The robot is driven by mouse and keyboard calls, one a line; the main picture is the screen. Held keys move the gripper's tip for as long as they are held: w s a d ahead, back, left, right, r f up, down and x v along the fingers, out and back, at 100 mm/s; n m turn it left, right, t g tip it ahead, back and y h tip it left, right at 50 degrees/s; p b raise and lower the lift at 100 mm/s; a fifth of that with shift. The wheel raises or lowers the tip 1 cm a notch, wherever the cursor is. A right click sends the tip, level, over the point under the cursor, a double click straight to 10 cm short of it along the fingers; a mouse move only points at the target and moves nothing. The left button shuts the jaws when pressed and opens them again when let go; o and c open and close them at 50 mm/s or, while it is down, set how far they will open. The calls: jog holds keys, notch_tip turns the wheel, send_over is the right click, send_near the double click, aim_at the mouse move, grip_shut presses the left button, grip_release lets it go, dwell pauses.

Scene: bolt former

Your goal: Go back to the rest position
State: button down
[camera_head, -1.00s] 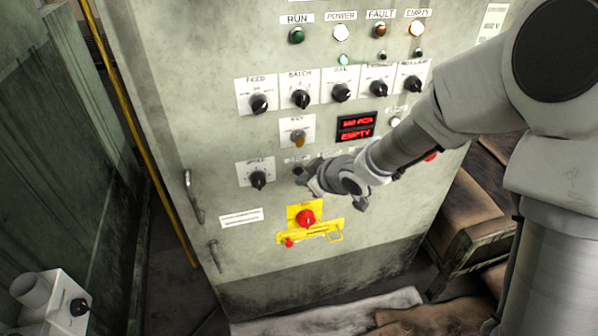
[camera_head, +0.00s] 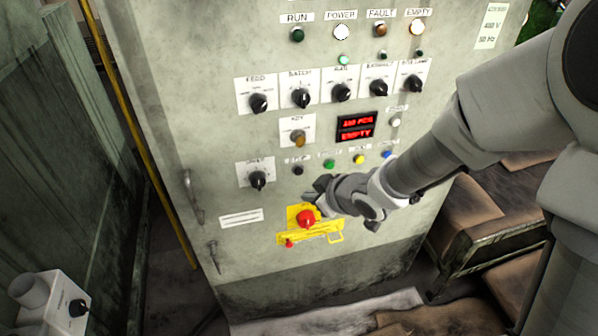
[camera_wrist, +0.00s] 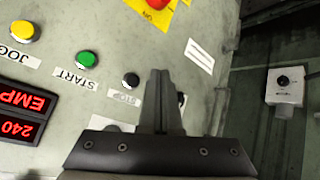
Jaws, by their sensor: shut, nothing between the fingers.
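My gripper (camera_head: 314,193) is in front of the grey control cabinet (camera_head: 215,120) in the head view, just right of and above the red emergency-stop knob (camera_head: 306,218) on its yellow plate. The fingers are together and hold nothing. In the wrist view the shut fingers (camera_wrist: 161,75) point up the picture, beside the black stop button (camera_wrist: 131,80). The green start button (camera_wrist: 87,59) and the yellow jog button (camera_wrist: 21,32) are to their left. The gap to the panel is hard to judge.
Rotary switches (camera_head: 301,98), a red display (camera_head: 356,127) and lamps cover the panel. Door handles (camera_head: 194,197) stick out on its left. A grey box with a black knob (camera_head: 78,307) stands at lower left. A brown-topped bench (camera_head: 468,212) is on the right.

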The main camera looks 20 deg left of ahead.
dwell(0.4)
jog(key=s+d+r+m+t+h+p, duration=0.15)
jog(key=d+r+m+h+p, duration=0.45)
jog(key=d+r, duration=1.1)
jog(key=s+d+r+m+p, duration=0.1)
jog(key=s+d+r+m, duration=0.1)
jog(key=s, duration=0.3)
jog(key=s+d+r+m+g+p, duration=0.1)
jog(key=s+d+r+m+p, duration=0.1)
jog(key=s+d+r+m, duration=0.1)
jog(key=s+d+r+m+g+h+p, duration=0.1)
jog(key=s+d+r+m, duration=0.1)
jog(key=s, duration=0.6)
notch_tip(320, 180, up, 3)
jog(key=shift+d+f+m, duration=0.1)
jog(key=shift+d+m, duration=0.3)
jog(key=shift+d, duration=0.5)
jog(key=shift+a, duration=0.1)
